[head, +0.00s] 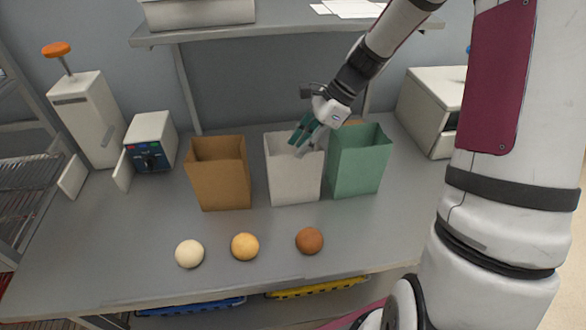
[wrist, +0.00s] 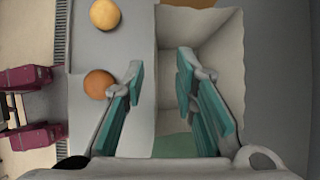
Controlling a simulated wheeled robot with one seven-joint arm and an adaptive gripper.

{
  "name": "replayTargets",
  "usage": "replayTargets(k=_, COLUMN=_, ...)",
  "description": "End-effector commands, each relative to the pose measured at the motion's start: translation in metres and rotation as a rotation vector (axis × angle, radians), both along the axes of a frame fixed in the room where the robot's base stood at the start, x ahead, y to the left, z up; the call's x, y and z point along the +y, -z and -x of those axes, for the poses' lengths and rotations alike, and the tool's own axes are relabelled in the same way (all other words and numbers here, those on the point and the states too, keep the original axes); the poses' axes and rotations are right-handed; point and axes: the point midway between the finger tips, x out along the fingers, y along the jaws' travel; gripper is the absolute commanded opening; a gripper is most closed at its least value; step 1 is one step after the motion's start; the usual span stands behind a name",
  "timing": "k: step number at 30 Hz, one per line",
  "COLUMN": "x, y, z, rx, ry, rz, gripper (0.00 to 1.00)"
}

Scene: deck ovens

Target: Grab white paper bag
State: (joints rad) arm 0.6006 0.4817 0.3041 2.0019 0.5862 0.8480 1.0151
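The white paper bag (head: 294,180) stands upright and open-topped on the table, between a brown bag (head: 220,185) and a green bag (head: 358,165). My gripper (head: 301,142) is at the white bag's top opening, with its teal fingers pointing down. In the wrist view my gripper (wrist: 160,80) is open. Its right finger lies over the opening of the white bag (wrist: 228,60), and its left finger is outside, past the bag's near wall. That wall runs between the fingers. I cannot tell how deep the fingertips reach.
A cream ball (head: 189,253), a yellow ball (head: 245,246) and a brown ball (head: 309,240) lie on the table in front of the bags. A small device with buttons (head: 150,145) stands at left. A shelf (head: 290,30) hangs above the back.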

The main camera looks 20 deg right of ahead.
Motion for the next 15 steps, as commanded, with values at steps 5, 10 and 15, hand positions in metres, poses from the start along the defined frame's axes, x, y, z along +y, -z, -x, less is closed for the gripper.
replayTargets(k=5, x=0.010, y=0.015, z=-0.001, rx=0.000, ry=-0.002, rz=0.000, gripper=0.26)
replayTargets(k=10, x=0.015, y=0.024, z=-0.001, rx=0.001, ry=-0.003, rz=0.000, gripper=0.26)
replayTargets(k=15, x=0.024, y=0.044, z=0.002, rx=0.002, ry=-0.004, rz=-0.001, gripper=0.26)
